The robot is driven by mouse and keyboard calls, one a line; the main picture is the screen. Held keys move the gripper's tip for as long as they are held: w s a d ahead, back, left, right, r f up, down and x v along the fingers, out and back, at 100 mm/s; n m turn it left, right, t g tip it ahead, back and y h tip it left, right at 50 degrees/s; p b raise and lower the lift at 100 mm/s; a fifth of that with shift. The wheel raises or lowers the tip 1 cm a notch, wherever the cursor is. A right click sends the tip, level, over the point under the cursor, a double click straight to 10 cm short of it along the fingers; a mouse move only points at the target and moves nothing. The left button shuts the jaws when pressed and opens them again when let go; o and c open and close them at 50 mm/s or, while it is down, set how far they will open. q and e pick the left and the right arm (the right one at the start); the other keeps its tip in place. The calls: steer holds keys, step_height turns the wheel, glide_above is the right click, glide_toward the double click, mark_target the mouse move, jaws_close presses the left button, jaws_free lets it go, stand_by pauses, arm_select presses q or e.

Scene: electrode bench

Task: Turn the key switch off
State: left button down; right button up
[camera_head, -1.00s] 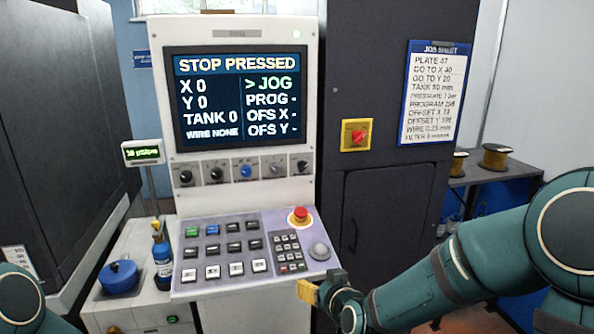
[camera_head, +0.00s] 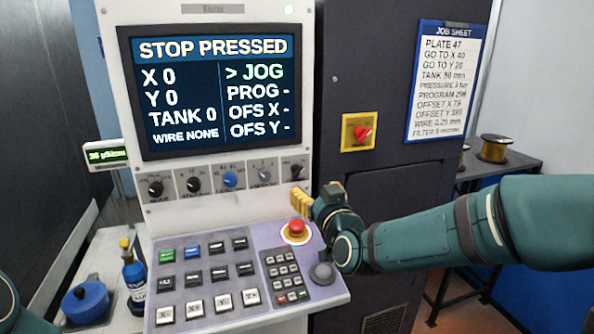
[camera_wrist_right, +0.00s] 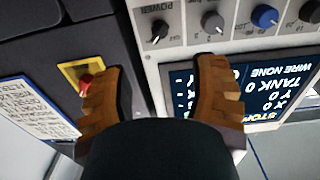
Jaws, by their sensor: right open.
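The switch marked POWER (camera_head: 296,170) is the rightmost of the row under the screen; it seems to be the key switch. It is small and dark, and its key shape and setting are unclear. In the right wrist view this switch (camera_wrist_right: 158,32) shows upside down, beyond and between the fingertips. My right gripper (camera_head: 303,200) is just below the switch, in front of the panel's right edge. In its wrist view the gripper (camera_wrist_right: 161,65) is open, with nothing between its tan fingers. My left gripper is out of view.
A red mushroom stop button (camera_head: 297,229) sits on the sloping keypad (camera_head: 212,275) below my right gripper. A red rotary switch on a yellow plate (camera_head: 357,132) is on the dark cabinet to the right. The screen (camera_head: 211,88) reads STOP PRESSED.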

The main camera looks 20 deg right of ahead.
mark_target(299, 174)
steer(key=w, duration=1.1)
steer(key=shift+w+a+f+p, duration=0.1)
steer(key=shift+w+a+p, duration=0.1)
steer(key=shift+w+p, duration=0.15)
jaws_close()
